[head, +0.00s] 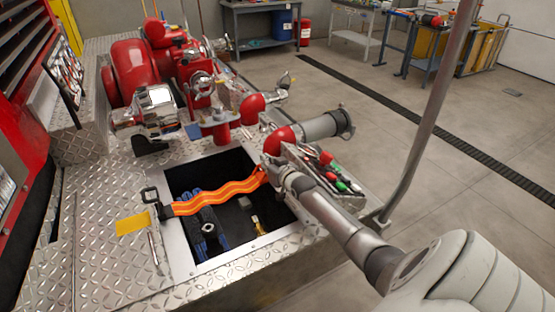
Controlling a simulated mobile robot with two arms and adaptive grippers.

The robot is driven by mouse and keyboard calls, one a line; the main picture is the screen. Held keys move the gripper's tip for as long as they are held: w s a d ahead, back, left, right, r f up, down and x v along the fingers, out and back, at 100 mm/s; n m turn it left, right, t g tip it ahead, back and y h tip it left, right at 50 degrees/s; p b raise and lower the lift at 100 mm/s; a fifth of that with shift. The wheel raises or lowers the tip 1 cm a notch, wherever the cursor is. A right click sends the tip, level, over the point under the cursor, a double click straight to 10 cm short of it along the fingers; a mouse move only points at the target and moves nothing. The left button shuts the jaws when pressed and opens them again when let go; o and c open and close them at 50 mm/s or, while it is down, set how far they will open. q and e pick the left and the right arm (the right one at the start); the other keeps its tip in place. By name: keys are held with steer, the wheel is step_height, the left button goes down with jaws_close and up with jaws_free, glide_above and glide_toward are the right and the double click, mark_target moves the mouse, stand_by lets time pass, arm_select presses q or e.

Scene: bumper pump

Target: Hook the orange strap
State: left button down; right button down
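The orange strap (225,193), with yellow wavy stripes, stretches across an open square well (184,254) in the diamond-plate deck. Its left end is at a black buckle or hook (157,203) by the well's left rim. Its right end reaches the well's upper right edge, at my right gripper (272,168). The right gripper's fingers are small and partly lost against the red pipe and strap end, so I cannot tell whether they are closed on the strap. My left gripper is not in view.
Inside the well lie a dark nozzle-like tool (208,229) and blue items. A tray of tools (330,170) with red and green handles lies beside my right arm. Red pump pipework (135,70) and chrome fittings stand behind. A grey pole (425,115) rises on the right.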

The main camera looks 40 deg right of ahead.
steer(key=s+a+r+p, duration=0.1)
steer(key=s+r+p, duration=0.1)
steer(key=s+r, duration=0.4)
steer(key=s, duration=0.3)
steer(key=shift+s+r, duration=0.15)
steer(key=shift+s, duration=0.1)
